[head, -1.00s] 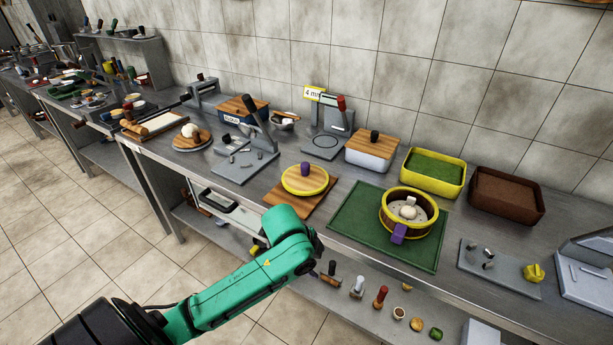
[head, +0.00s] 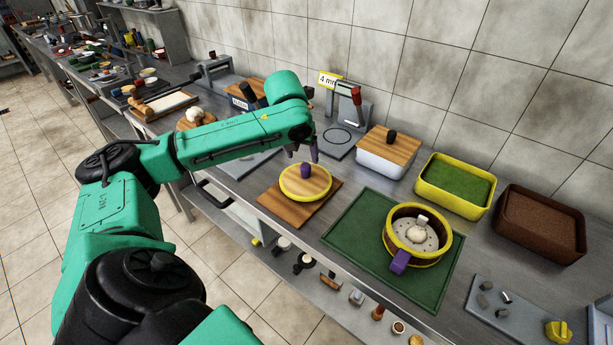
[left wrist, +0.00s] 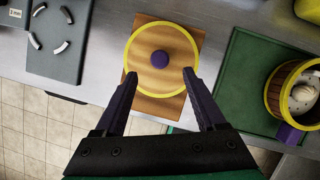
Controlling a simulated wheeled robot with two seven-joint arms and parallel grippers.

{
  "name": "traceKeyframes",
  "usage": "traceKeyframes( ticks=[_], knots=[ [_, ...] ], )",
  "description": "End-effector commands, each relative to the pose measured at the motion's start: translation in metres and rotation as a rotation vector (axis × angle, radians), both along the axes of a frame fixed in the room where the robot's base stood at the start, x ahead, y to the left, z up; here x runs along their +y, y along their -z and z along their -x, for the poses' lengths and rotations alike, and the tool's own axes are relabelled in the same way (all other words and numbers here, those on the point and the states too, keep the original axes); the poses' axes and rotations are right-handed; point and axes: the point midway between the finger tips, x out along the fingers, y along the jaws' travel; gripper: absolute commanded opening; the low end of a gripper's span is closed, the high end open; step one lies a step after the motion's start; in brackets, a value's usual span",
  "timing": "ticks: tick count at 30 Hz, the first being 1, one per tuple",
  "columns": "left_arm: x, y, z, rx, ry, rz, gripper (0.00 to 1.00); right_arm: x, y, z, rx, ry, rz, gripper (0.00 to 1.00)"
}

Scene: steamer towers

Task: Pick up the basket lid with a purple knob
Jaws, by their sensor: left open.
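The basket lid (head: 318,184) is a round wooden disc with a yellow rim, lying on a brown wooden board (head: 272,203). Its purple knob (head: 306,171) stands up at its middle. The lid shows in the left wrist view (left wrist: 147,75) too, with the knob (left wrist: 160,59) seen from above. My left gripper (head: 302,153) is above and behind the lid in the head view. In the left wrist view the left gripper (left wrist: 161,76) is open and empty, its two dark fingers spread toward the lid's sides. My right gripper is not in view.
A yellow-rimmed steamer basket (head: 386,237) with a purple handle and a white bun inside stands on a green mat (head: 344,222) to the right. A white box with a wooden lid (head: 382,162), a green-filled yellow tray (head: 424,192) and a brown tray (head: 548,252) stand behind.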

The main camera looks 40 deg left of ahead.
Motion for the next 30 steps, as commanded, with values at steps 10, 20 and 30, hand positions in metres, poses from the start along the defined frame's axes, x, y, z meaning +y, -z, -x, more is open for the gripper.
traceKeyframes(
  ticks=[10, 20, 30],
  knots=[
    [0.01, 0.051, -0.021, 0.003, -0.002, 0.002, 0.72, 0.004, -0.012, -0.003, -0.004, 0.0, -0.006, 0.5],
    [0.012, 0.066, -0.026, -0.001, 0.0, 0.001, 0.65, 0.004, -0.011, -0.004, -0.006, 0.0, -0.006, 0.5],
    [0.012, 0.065, -0.026, -0.002, -0.001, 0.001, 0.0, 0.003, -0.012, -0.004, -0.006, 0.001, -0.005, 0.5]
  ],
)
